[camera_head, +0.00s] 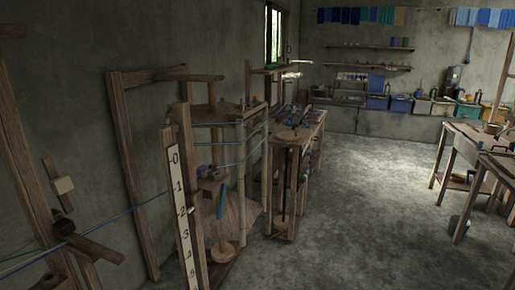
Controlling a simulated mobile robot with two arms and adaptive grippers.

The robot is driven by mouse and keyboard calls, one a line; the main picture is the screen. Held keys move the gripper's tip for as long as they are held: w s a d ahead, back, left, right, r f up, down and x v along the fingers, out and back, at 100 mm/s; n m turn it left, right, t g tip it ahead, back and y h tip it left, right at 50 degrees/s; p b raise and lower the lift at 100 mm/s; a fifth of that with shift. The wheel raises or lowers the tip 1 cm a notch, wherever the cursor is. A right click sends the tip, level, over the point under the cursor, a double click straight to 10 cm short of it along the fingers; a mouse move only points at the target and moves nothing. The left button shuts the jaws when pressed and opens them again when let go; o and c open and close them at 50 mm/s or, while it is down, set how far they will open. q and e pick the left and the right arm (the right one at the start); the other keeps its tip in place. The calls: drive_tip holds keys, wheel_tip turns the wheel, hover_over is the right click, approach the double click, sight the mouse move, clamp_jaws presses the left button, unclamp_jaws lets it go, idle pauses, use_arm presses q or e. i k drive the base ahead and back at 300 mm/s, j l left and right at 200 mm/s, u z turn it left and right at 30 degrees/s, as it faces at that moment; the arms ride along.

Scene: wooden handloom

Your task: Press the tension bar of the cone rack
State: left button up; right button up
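Neither of my grippers is in view. A wooden rack-like frame (240,190) stands left of centre, with posts, round wooden discs and blue threads or rods across it. A blue upright piece (221,201) shows inside it. I cannot tell for sure whether this is the cone rack, or which part is its tension bar. In front of it stands a numbered scale board (181,205), slightly tilted. At the far left, a wooden post (28,150) stands near a pale block (62,186) and a dark wooden piece (64,228), with blue thread running past.
A wooden bench (296,130) stands behind the rack. An open wooden frame (128,180) leans by the left wall. Work tables (470,150) stand at the right. Bins (402,104) line the back wall under shelves (365,67). The grey floor (360,220) between is clear.

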sight(114, 256)
drive_tip(key=u, duration=1.3)
drive_tip(key=k+l+u, duration=0.2)
drive_tip(key=u, duration=0.25)
drive_tip(key=k+l+u, duration=0.2)
drive_tip(key=u, duration=0.25)
